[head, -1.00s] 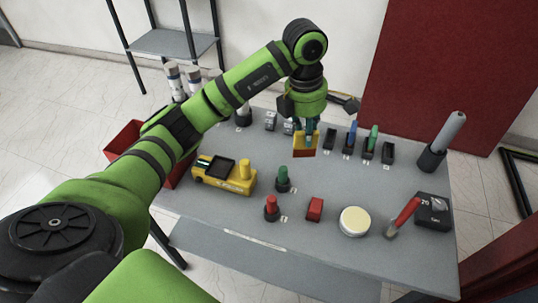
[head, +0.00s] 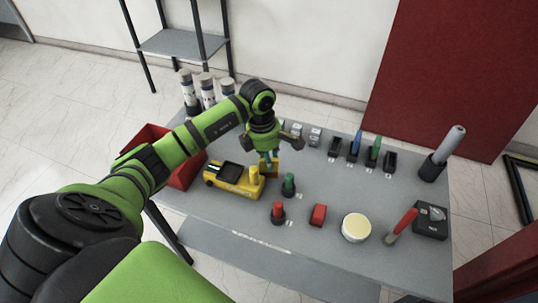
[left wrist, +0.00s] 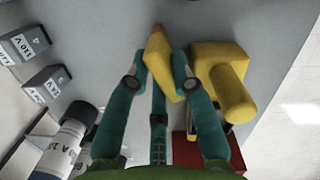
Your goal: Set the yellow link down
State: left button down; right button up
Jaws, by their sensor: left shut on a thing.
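My right gripper is in no view.
The yellow device (head: 231,183) with its upright knob stands close beside the link. A green-topped peg (head: 289,184), a red-topped peg (head: 278,211) and a red block (head: 318,215) stand in front. Black holders (head: 353,148) line the back. A red bin (head: 184,172) is at left.

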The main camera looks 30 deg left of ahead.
pick_arm(q)
jog(key=shift+f+b, duration=0.2)
jog(key=shift+b, duration=0.15)
jog(key=c, duration=1.1)
grip_release()
jog(key=shift+o, duration=0.2)
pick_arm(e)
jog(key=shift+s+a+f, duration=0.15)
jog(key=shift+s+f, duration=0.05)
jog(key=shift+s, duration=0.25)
pick_arm(q)
jog(key=shift+r, duration=0.1)
jog(key=shift+r+p, duration=0.2)
jog(key=shift+p, duration=0.15)
jog(key=shift+a+r+b, duration=0.1)
jog(key=shift+r+b, duration=0.2)
jog(key=shift+r, duration=0.05)
notch_tip(320, 180, up, 11)
jog(key=a+b, duration=0.1)
jog(key=b, duration=0.1)
jog(key=shift+s+b, duration=0.35)
jog(key=shift+s, duration=0.1)
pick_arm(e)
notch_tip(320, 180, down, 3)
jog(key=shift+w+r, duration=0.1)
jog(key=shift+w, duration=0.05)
